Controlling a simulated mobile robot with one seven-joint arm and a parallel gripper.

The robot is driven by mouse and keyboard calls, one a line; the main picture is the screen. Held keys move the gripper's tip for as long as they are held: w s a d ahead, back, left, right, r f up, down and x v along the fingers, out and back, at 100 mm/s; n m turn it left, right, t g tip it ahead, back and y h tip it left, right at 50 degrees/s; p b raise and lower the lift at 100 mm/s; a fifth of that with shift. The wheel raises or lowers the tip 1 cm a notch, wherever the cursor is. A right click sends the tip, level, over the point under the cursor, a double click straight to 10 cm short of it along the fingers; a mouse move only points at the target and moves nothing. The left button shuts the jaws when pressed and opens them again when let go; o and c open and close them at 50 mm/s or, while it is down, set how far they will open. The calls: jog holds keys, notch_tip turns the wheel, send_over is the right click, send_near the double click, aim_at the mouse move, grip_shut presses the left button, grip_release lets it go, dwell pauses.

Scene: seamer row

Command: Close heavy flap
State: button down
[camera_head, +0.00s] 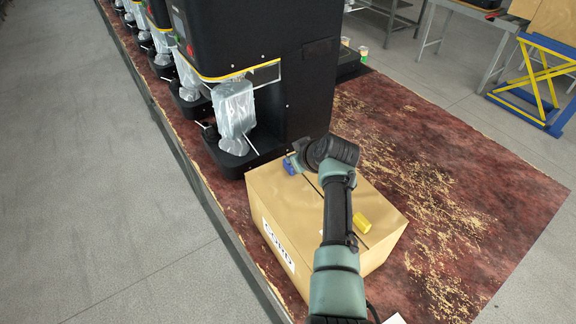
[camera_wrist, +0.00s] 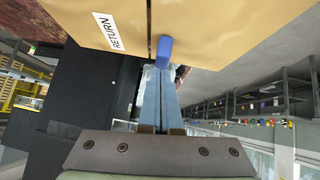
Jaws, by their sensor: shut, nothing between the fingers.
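The cardboard box (camera_head: 280,209) stands on the worn red floor, its near side lettered in black. Its top flaps lie about level, with a dark seam between them, partly hidden by my arm. I cannot tell whether any flap stands slightly raised. My gripper (camera_head: 289,166) is at the far left edge of the box top, its fingers together and empty. In the wrist view the blue fingertips (camera_wrist: 164,50) overlap the edge of the tan cardboard (camera_wrist: 215,30), near a seam and a "RETURN" label (camera_wrist: 106,30). Contact cannot be told.
Black machines (camera_head: 260,60) with grey-wrapped parts stand in a row behind the box. A blue and yellow lift stand (camera_head: 540,85) is at the far right. Red floor right of the box is open.

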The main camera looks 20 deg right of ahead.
jog(key=shift+w+d+f+b, duration=0.1)
jog(key=shift+d+f+b, duration=0.15)
jog(key=shift+f+b, duration=0.25)
jog(key=shift+r, duration=0.2)
jog(key=shift+r+p, duration=0.55)
jog(key=shift+r, duration=0.25)
